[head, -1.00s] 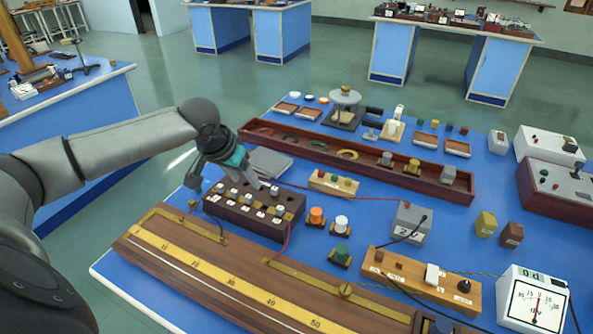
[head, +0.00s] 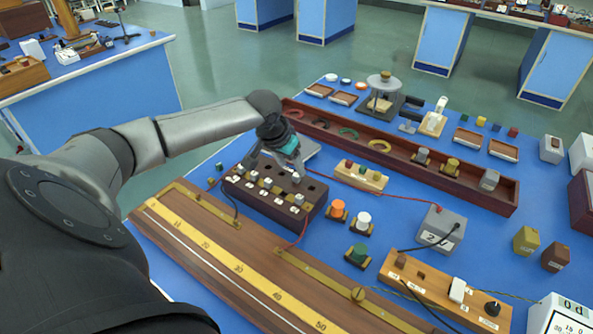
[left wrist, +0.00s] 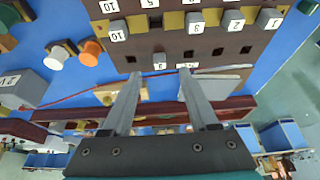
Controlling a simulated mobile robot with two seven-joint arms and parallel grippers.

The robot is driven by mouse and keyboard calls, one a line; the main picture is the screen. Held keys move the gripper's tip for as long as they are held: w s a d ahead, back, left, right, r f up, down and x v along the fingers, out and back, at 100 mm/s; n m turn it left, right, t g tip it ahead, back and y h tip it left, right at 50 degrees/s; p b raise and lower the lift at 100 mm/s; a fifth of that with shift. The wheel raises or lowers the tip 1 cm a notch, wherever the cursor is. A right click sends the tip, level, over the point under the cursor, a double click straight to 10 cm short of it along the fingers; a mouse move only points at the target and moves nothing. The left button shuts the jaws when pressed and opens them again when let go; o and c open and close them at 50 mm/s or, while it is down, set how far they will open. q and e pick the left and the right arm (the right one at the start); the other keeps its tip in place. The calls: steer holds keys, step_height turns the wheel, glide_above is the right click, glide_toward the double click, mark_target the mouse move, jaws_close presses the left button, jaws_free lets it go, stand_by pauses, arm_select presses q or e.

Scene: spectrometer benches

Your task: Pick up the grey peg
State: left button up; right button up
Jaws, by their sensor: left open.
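A dark brown plug box (head: 318,212) with brass strips, white number labels and several small pegs stands on the blue bench. My left gripper (head: 272,168) is over the far side of this box, pointing down at it. In the left wrist view the gripper (left wrist: 161,76) is open, its two fingers apart with nothing held. A small grey peg-like piece (left wrist: 160,62) shows between and just beyond the fingertips, at the box's edge. I cannot tell for sure which piece is the task's grey peg. The gripper partly hides the box's far edge in the head view. My right gripper is not in view.
A long wooden scale board (head: 222,265) lies in front of the box. Orange (head: 338,209), white (head: 363,219) and green (head: 359,252) plugs on brass-topped bases stand to its right. Behind is a long red-brown tray (head: 400,165). A red wire runs past the box.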

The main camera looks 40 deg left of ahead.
mark_target(297, 174)
arm_select(q)
steer(key=shift+w+b+x, duration=0.15)
steer(key=shift+b+x, duration=0.3)
steer(key=shift+x, duration=0.9)
steer(key=shift+w+b+x, duration=0.1)
steer(key=shift+b+x, duration=0.3)
steer(key=shift+x, duration=0.9)
steer(key=shift+r, duration=0.1)
jaws_close()
